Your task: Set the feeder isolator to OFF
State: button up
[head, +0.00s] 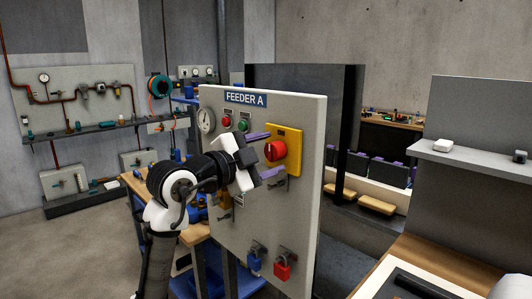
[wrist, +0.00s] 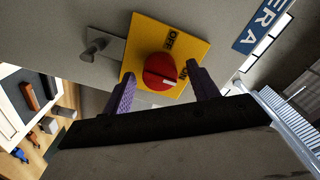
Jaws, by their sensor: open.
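The feeder isolator is a red rotary knob (head: 276,151) on a yellow plate (head: 291,136), on the panel marked FEEDER A. In the wrist view the red knob (wrist: 159,70) sits between OFF and ON labels; its white mark is on the side towards ON. My gripper (head: 270,154) is open, facing the panel. In the wrist view its purple fingers (wrist: 158,76) stand on either side of the knob, with visible gaps. No contact is visible, but the depth between fingertips and knob is hard to tell.
A metal handle (wrist: 95,48) juts out beside the yellow plate. A blue padlock (head: 254,262) and a red padlock (head: 282,268) hang low on the panel (head: 308,200). A gauge (head: 206,120), a red button (head: 226,121) and a green button (head: 243,125) are at upper left.

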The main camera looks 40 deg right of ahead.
jog(key=c, duration=1)
jog(key=shift+n, duration=0.3)
jog(key=n+p, duration=0.1)
jog(key=n, duration=0.3)
jog(key=n+p, duration=0.1)
jog(key=n, duration=0.3)
jog(key=shift+n+p, duration=0.4)
jog(key=n+p, duration=0.2)
jog(key=n, duration=0.2)
jog(key=shift+r+n, duration=0.1)
jog(key=shift+n, duration=0.2)
jog(key=shift+n+p, duration=1.25)
jog(key=shift+n, duration=0.65)
